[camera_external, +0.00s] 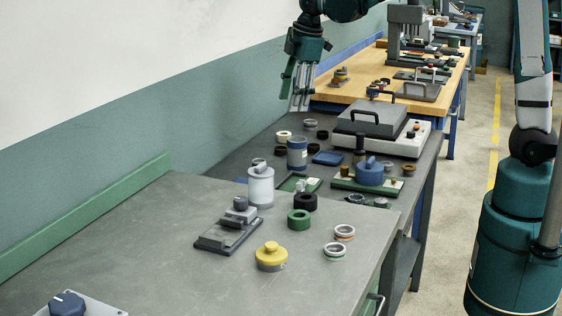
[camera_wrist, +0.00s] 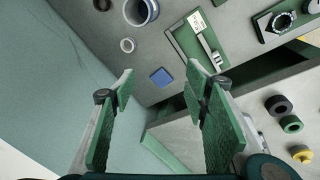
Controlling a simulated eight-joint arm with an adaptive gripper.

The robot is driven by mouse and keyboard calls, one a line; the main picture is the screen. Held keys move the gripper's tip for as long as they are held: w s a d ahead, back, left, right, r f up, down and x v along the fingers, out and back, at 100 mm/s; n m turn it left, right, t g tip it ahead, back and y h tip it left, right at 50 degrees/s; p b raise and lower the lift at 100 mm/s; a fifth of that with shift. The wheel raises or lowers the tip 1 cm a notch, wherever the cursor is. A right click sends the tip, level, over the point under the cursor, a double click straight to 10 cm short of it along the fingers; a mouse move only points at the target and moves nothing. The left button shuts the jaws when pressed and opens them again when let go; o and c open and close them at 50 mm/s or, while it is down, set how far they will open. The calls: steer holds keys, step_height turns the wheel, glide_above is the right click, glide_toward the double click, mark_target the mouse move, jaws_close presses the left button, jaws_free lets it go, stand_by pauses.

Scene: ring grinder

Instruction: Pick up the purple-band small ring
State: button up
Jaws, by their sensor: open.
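No purple band can be made out clearly on any ring. In the external view two pale rings stand on the near bench, one with an orange band (camera_external: 344,232) and one with a green band (camera_external: 335,251). My gripper (camera_external: 299,107) hangs open and empty above the far-left side of the dark bench. Its spread green-padded fingers show in the wrist view (camera_wrist: 160,85).
The blue cylinder (camera_external: 297,155), white canister (camera_external: 260,190) and grey press box (camera_external: 370,125) stand tall on the benches. Black (camera_external: 305,201), green (camera_external: 299,220) and yellow (camera_external: 271,258) parts lie nearer. The wall is close on the left.

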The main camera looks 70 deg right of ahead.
steer(key=w+d+f+n+g+p, duration=0.1)
steer(key=w+d+f+n, duration=0.2)
steer(key=w+f, duration=0.4)
steer(key=w+d+f+n+g+p, duration=0.1)
steer(key=w+d+f+n+p, duration=0.1)
steer(key=w+f, duration=0.6)
steer(key=shift+d+f+n+g, duration=0.3)
steer(key=shift+d+f+n, duration=0.3)
steer(key=shift+d, duration=0.55)
steer(key=shift+f, duration=1.3)
steer(key=shift+s+f+b, duration=0.15)
steer(key=shift+f+b, duration=0.4)
steer(key=shift+f, duration=2.05)
steer(key=shift+c, duration=0.3)
